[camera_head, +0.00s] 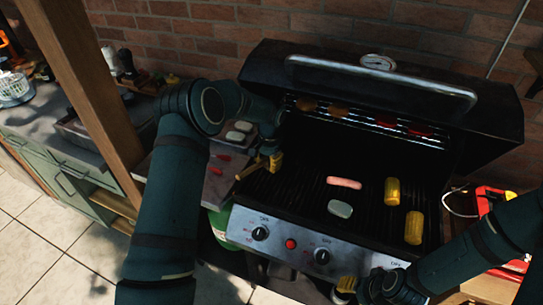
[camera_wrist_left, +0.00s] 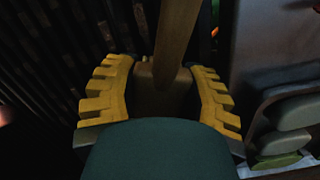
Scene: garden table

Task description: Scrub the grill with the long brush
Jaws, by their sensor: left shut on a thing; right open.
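The black grill (camera_head: 290,190) stands open in the head view, with its lid raised. My left gripper (camera_head: 272,160) is over the left part of the grate. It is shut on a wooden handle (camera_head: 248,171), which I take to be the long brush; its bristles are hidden. In the left wrist view, the yellow fingers of my left gripper (camera_wrist_left: 155,90) close on both sides of the brown wooden handle (camera_wrist_left: 176,35). My right gripper (camera_head: 368,287) is open and empty in front of the grill's control panel, at the bottom of the head view.
A pink sausage (camera_head: 344,183), a pale grey piece (camera_head: 340,208) and two corn pieces (camera_head: 392,191) (camera_head: 414,228) lie on the grate. More food is on the upper rack (camera_head: 362,117). A wooden post (camera_head: 92,95) stands left of my left arm. A red item (camera_head: 491,196) is at the right.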

